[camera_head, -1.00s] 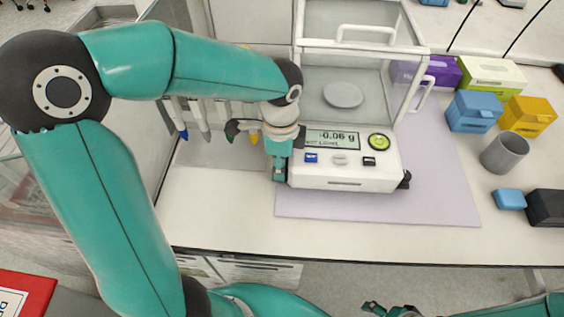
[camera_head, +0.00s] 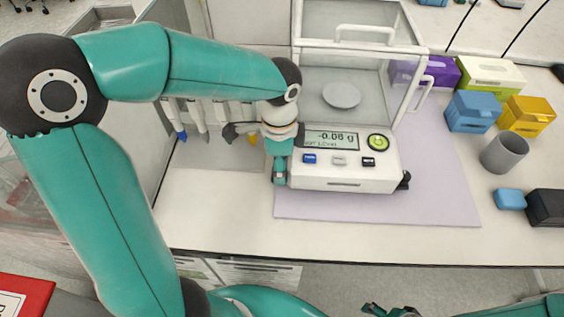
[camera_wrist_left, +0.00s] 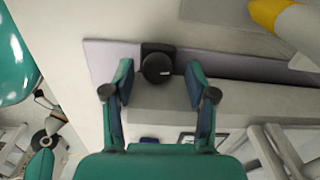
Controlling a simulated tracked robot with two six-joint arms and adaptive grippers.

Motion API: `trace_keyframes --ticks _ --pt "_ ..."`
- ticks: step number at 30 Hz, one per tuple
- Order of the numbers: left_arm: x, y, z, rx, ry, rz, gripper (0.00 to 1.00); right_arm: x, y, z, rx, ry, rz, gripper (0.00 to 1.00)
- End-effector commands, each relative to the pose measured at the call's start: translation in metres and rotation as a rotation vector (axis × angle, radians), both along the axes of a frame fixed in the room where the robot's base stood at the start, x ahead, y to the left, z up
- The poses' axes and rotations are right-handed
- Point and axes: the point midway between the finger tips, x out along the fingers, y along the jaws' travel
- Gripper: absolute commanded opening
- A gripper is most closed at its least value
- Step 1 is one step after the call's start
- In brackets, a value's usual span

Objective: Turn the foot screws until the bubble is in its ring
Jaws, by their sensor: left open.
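The white balance (camera_head: 343,178) stands on the lilac mat, with a lit display (camera_head: 331,140) showing a small negative gram reading. Its round green bubble level (camera_head: 378,142) is at the display's right; the bubble's exact place in the ring is too small to tell. One dark foot screw (camera_head: 404,180) shows at the front right corner. My left gripper (camera_head: 280,178) points down at the front left corner. In the left wrist view, its open fingers (camera_wrist_left: 160,70) stand either side of the other black foot screw (camera_wrist_left: 157,67). My right gripper (camera_head: 376,309) is partly visible at the bottom edge.
The lilac mat (camera_head: 440,205) has bare room right of the balance. A grey cup (camera_head: 504,153), blue box (camera_head: 474,112), yellow box (camera_head: 528,116) and small blue case (camera_head: 510,199) stand further right. Pipettes (camera_head: 200,118) hang behind my left wrist.

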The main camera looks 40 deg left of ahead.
Motion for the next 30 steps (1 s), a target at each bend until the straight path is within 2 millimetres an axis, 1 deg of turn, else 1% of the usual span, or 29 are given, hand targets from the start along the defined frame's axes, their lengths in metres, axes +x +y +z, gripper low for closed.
trace_keyframes --ticks 5,8,11,18,21,25,30 --pt "0.0 0.0 0.004 0.0 0.0 0.0 0.57 0.0 0.0 0.001 0.0 0.0 0.0 0.74" --pt "0.001 0.0 0.013 0.0 -0.001 0.001 0.57 0.0 0.0 0.001 0.0 0.0 0.0 0.74" --pt "0.001 0.0 0.029 0.0 -0.005 0.0 0.57 0.0 0.0 0.001 0.0 0.0 0.0 0.74" --pt "0.003 0.0 0.077 0.0 -0.006 0.0 0.57 0.0 0.0 0.0 0.0 0.0 0.0 0.74" --pt "0.002 -0.001 0.095 -0.001 -0.004 -0.001 0.57 0.0 0.0 0.0 0.0 0.0 0.0 0.74" --pt "0.002 0.0 0.111 0.0 -0.003 0.001 0.57 0.0 0.0 0.0 0.0 0.0 0.0 0.74" --pt "0.002 0.0 0.119 -0.001 -0.001 0.001 0.57 0.0 0.0 0.0 0.0 0.0 0.0 0.74"
